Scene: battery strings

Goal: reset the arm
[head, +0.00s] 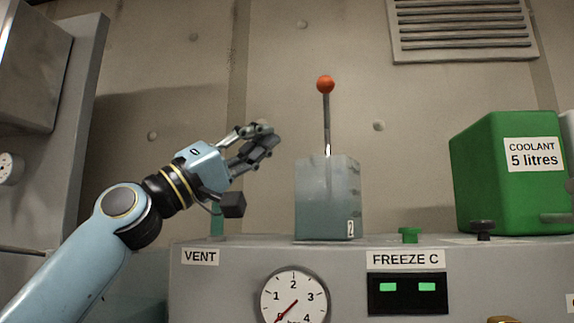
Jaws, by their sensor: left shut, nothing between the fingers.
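My left arm (80,255) comes in from the lower left and reaches up to the right. My left gripper (265,136) is shut and empty, in front of the beige wall. In the picture it is left of and a little above a translucent grey-blue block (325,215) marked 2, apart from it. A metal rod with an orange ball (326,85) stands upright out of the block. My right gripper is not in view.
A grey cabinet (230,285) carries a dial gauge (294,298), a FREEZE C panel with two green lights (408,287), a green knob (409,235) and a black knob (482,229). A green coolant container (475,185) stands right.

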